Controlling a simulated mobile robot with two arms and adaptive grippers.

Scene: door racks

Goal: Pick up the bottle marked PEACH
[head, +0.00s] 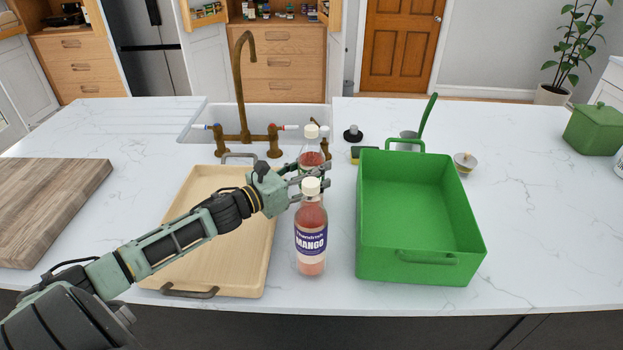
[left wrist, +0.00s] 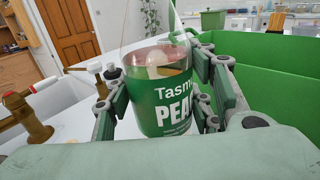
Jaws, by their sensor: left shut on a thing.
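The PEACH bottle (left wrist: 163,97) has a green label reading "Tasm" and "PEA", with the rest hidden by a finger in the left wrist view. In the head view its white cap and reddish upper part (head: 311,150) show behind the MANGO bottle (head: 311,235), which has a purple label and stands upright on the counter. My left gripper (head: 308,176) reaches in behind the MANGO bottle and is shut on the PEACH bottle, with a finger on each side of it (left wrist: 165,88). Whether its base touches the counter is hidden. My right gripper is not in view.
A green bin (head: 420,262) stands close on the right, and a wooden tray (head: 190,200) lies under my left arm. The sink and brass tap (head: 241,90) are behind. A cutting board (head: 45,205) is at far left. The counter right of the bin is mostly clear.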

